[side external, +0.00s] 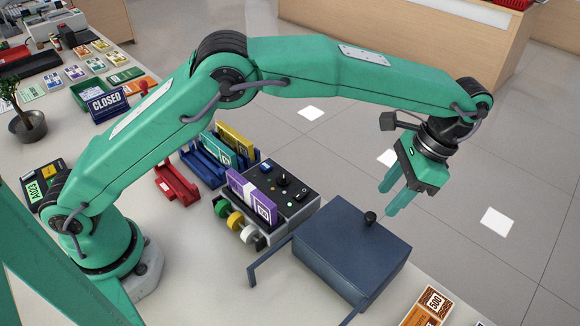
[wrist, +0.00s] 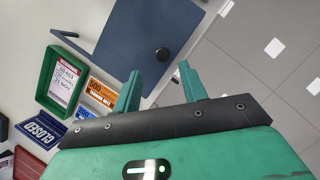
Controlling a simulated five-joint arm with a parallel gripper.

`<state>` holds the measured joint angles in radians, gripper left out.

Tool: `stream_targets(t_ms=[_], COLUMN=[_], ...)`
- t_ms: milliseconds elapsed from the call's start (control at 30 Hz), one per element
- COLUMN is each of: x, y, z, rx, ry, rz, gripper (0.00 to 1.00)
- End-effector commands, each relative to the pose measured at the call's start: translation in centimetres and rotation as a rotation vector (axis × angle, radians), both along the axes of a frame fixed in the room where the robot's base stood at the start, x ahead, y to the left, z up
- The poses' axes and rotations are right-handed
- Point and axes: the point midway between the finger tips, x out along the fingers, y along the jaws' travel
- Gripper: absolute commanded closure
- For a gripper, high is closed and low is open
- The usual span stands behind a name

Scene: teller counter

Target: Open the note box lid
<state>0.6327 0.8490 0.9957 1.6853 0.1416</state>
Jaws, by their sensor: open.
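The note box (side external: 340,262) is a dark blue box on the counter at the lower centre right of the side view. Its flat lid (side external: 340,225) lies shut on top, with a small black knob (side external: 371,217) near the far right edge. In the wrist view, the lid (wrist: 140,30) fills the top, with its knob (wrist: 162,54) just ahead of the fingertips. My gripper (side external: 387,203) is open and empty, close to the knob and apparently above it. Its two green fingers also show in the wrist view (wrist: 159,70), apart with nothing between them.
Thin dark bars (side external: 268,262) extend from the box's near side. A black control device with a purple note bundle (side external: 252,198) stands left of it. Orange note bundles (side external: 432,303) lie to the right. A green tray (wrist: 63,80) shows in the wrist view. Open floor lies beyond the counter.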

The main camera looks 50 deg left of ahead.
Motion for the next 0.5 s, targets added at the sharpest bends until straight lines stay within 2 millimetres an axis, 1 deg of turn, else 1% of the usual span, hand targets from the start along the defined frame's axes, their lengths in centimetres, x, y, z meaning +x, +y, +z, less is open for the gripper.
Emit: stream_targets(t_ms=[300,500], x=[-1.0,-1.3], y=[1.0,1.4], z=[-3.0,-4.5], rx=[0.0,-0.002], ry=[0.003,0.0], rz=[0.002,0.002], gripper=[0.58,0.58])
